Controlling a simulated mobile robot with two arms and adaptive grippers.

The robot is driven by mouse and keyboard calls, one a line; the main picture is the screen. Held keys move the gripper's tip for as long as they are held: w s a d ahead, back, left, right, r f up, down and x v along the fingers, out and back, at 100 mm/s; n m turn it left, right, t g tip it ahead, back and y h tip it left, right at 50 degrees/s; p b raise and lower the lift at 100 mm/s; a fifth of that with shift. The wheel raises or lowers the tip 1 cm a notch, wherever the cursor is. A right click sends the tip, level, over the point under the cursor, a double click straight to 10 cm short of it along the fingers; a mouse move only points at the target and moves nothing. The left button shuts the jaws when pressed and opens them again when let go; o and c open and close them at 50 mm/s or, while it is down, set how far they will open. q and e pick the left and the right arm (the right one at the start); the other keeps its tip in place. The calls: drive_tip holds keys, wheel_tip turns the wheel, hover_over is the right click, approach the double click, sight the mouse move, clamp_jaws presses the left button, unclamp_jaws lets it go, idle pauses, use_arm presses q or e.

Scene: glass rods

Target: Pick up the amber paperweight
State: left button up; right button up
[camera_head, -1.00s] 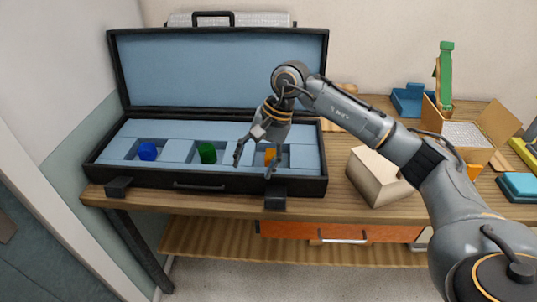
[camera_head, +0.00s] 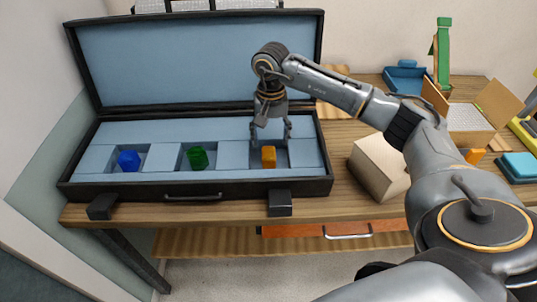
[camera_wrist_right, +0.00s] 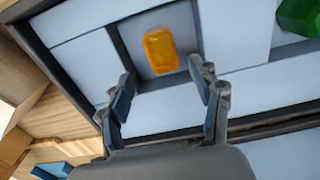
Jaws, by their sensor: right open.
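The amber paperweight (camera_head: 269,156) is a small orange block in the right-hand recess of the open case (camera_head: 110,187). It also shows in the right wrist view (camera_wrist_right: 161,50), in its recess beyond the fingertips. My right gripper (camera_head: 270,143) is above and just behind it, pointing down, open and empty. In the right wrist view its two fingers (camera_wrist_right: 164,82) are spread apart, with the paperweight ahead of the gap and not touched. My left gripper is not in view.
A blue piece (camera_head: 129,160) and a green piece (camera_head: 197,157) sit in other recesses of the case. The raised lid (camera_head: 195,62) stands behind my gripper. A beige block (camera_head: 378,167) is right of the case. An open box (camera_head: 468,118) stands further right.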

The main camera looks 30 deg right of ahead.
sight(269, 151)
drive_tip(key=shift+f, duration=0.35)
drive_tip(key=shift+s+a+f+p, duration=0.1)
drive_tip(key=shift+a+f+p, duration=0.15)
drive_tip(key=shift+f+p, duration=0.35)
wheel_tip(269, 151, down, 4)
drive_tip(key=shift+a+r+p, duration=0.15)
drive_tip(key=shift+r+p, duration=0.05)
drive_tip(key=shift+p, duration=0.35)
drive_tip(key=shift+f, duration=0.25)
drive_tip(key=c, duration=1.3)
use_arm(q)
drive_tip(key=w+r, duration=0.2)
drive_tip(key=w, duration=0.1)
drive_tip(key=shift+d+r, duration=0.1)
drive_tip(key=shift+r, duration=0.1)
use_arm(e)
clamp_jaws()
drive_tip(key=shift+r, duration=0.1)
